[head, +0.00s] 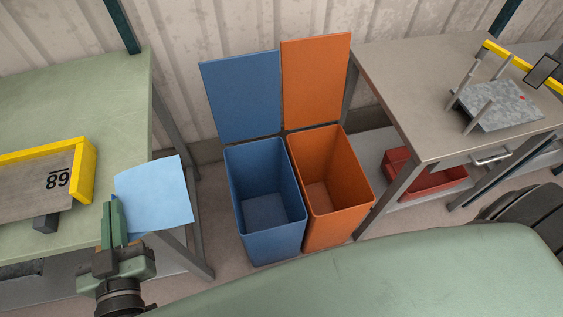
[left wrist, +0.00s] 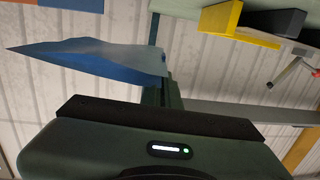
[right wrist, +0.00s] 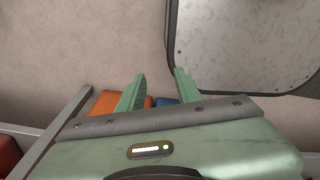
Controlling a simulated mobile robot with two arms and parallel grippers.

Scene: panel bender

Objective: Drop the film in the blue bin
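The film is a thin light-blue sheet (head: 155,195), held near the edge of the green table. My left gripper (head: 114,222) is shut on the film's near left edge. In the left wrist view the film (left wrist: 100,60) sticks out sideways from the fingers (left wrist: 163,88). The blue bin (head: 262,205) stands on the floor right of the film, its lid up and its visible inside empty. The film is apart from the bin. My right gripper (right wrist: 159,90) shows in the right wrist view, its two fingers apart with nothing between them.
An orange bin (head: 328,185) with its lid up stands against the blue bin's right side. The green table (head: 75,105) holds a yellow-edged plate (head: 45,182). A grey workbench (head: 420,100) stands at the right, a red tray (head: 425,180) on its lower shelf.

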